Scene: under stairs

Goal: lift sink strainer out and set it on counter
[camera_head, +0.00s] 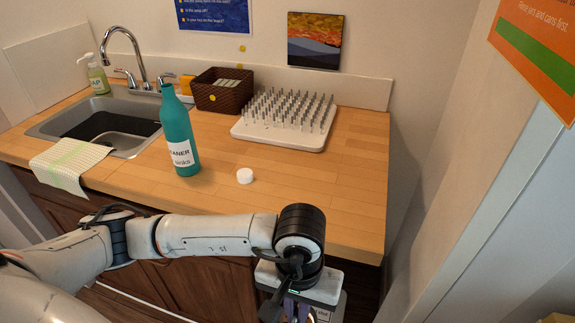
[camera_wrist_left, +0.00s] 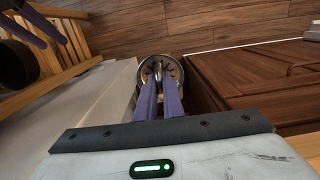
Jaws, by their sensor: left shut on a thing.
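My left gripper (camera_head: 297,308) hangs low in front of the counter's front edge, below the level of its top. Its purple fingers (camera_wrist_left: 160,98) are shut on a round, shiny metal sink strainer (camera_wrist_left: 173,68), held over the wood floor in the left wrist view. The fingers hide part of the strainer. The wooden counter (camera_head: 300,200) has a bare stretch at its right front. The sink (camera_head: 75,130) is at the counter's left. Purple finger-like parts (camera_wrist_left: 40,27) at the wrist view's upper left look like my right gripper; their opening is unclear.
On the counter are a teal cleaner bottle (camera_head: 178,135), a white cap (camera_head: 245,176), a brown basket (camera_head: 215,95), a white pegged rack (camera_head: 270,133), a soap bottle (camera_head: 97,78) and a cloth (camera_head: 70,163). Dark cabinet doors (camera_wrist_left: 255,85) lie right of the strainer in the wrist view.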

